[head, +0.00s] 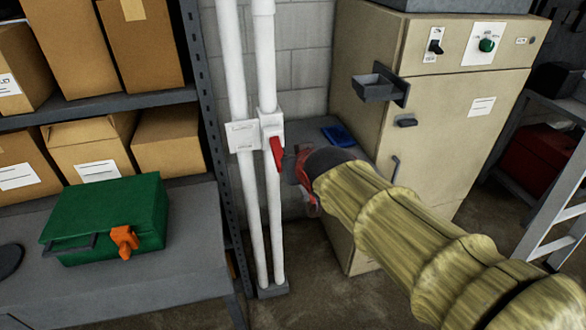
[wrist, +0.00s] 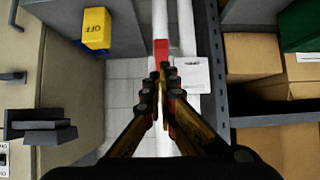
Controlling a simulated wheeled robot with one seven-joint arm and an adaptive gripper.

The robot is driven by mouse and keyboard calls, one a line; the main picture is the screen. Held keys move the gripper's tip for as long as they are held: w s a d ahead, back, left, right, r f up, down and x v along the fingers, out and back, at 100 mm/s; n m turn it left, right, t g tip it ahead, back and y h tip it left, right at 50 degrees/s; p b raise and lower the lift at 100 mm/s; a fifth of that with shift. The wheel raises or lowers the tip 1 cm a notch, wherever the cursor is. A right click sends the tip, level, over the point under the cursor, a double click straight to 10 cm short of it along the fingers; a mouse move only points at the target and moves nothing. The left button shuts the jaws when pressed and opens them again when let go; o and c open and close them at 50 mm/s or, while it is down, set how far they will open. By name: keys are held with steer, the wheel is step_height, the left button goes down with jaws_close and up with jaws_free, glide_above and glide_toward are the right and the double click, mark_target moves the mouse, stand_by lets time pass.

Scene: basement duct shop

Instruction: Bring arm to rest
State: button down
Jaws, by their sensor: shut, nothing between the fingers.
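My arm, in a ribbed yellow sleeve, reaches from the lower right of the head view toward the white pipes. My gripper (head: 302,172) is at its end, just right of the red lever (head: 277,152) on the pipes, partly hidden by the dark wrist. In the wrist view my gripper (wrist: 164,72) has its fingers together with nothing between them. The red lever (wrist: 161,47) shows just beyond the fingertips; whether they touch it I cannot tell.
White pipes (head: 244,95) stand before a block wall. A beige cabinet (head: 440,110) with a protruding grey bracket (head: 380,88) is at right. A green case (head: 110,215) lies on the grey bench at left, below shelved cartons (head: 90,150). A yellow OFF block (wrist: 97,28) shows in the wrist view.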

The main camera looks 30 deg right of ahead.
steer(key=shift+s+r, duration=0.1)
steer(key=shift+s, duration=0.05)
steer(key=shift+a, duration=0.1)
stand_by(0.3)
steer(key=s+a+f+g, duration=0.2)
steer(key=s+f+g, duration=0.1)
steer(key=s+f, duration=0.35)
steer(key=s+a+n+g+y, duration=0.2)
steer(key=s+a+n+y, duration=0.1)
steer(key=s+a, duration=0.6)
steer(key=s, duration=0.3)
steer(key=shift+s+a, duration=0.4)
steer(key=shift+d, duration=0.15)
